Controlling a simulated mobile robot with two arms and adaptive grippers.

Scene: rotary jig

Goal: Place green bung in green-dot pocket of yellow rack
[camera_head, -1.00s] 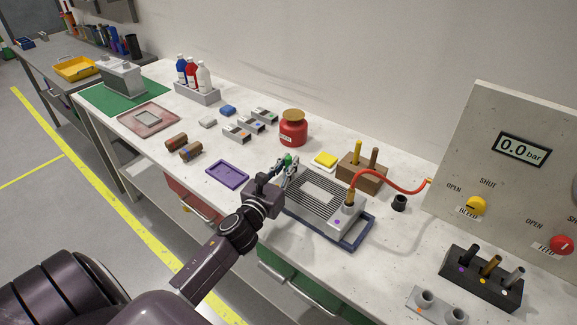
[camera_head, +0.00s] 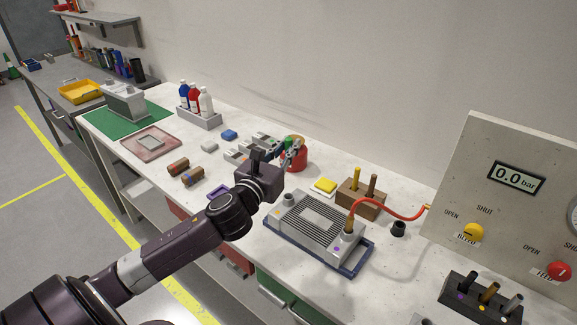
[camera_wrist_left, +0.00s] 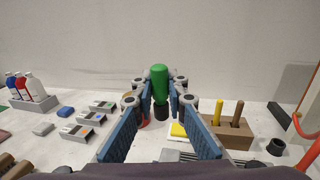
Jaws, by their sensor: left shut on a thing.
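The green bung (camera_wrist_left: 160,78), with a green upper part and a dark lower part, stands upright between the fingers of my left gripper (camera_wrist_left: 160,108) in the wrist view. The gripper is shut on it. In the head view the left gripper (camera_head: 291,150) holds the bung (camera_head: 287,142) in front of the red pot, above the bench. I cannot make out a yellow rack with a green-dot pocket. A yellow tray (camera_head: 82,92) stands on the far left bench, too small to tell whether it has pockets. My right gripper is not in view.
The red pot (camera_head: 299,160) is partly hidden behind the gripper. Several grey blocks (camera_wrist_left: 75,132) stand left of it. A grey ribbed device (camera_head: 312,226), a wooden block with two pegs (camera_head: 361,203) and a red hose (camera_head: 395,209) lie to the right. The bench front is partly clear.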

